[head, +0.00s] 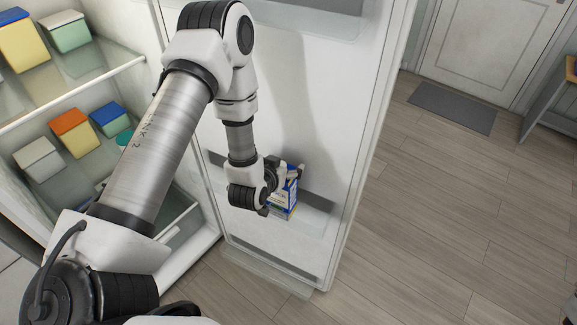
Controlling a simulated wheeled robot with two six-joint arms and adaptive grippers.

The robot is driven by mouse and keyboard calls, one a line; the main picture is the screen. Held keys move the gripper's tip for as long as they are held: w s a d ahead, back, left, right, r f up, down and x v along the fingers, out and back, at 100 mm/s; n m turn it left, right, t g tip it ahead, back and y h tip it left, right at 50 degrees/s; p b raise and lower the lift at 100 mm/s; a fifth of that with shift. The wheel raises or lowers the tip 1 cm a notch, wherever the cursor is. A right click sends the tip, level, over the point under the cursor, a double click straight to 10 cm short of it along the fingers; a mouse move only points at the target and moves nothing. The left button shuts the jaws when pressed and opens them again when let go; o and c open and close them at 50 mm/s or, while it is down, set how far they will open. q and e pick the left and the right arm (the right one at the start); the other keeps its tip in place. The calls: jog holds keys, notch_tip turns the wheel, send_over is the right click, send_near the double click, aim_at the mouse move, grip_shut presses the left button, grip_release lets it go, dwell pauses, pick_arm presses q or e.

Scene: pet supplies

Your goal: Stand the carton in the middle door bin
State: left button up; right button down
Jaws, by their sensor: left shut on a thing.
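The carton (288,200) is blue, white and yellow. My left gripper (275,190) is shut on it from the left and hides part of it. The carton looks about upright, in front of the inner face of the open fridge door (302,120). It is at the middle door bin (316,205), whose dark strip and pale front run behind and to the right of it. I cannot tell whether the carton's base touches the bin floor.
Another bin (310,18) is high on the door and a lower one (262,257) is near its bottom. Fridge shelves at left hold several lidded boxes, such as an orange-topped one (76,134). Open wood floor (440,220) lies right of the door.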

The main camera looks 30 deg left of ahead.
pick_arm(q)
jog(key=shift+w+f, duration=0.3)
jog(key=o, duration=1.7)
jog(key=shift+w+f, duration=0.1)
jog(key=shift+w, duration=0.1)
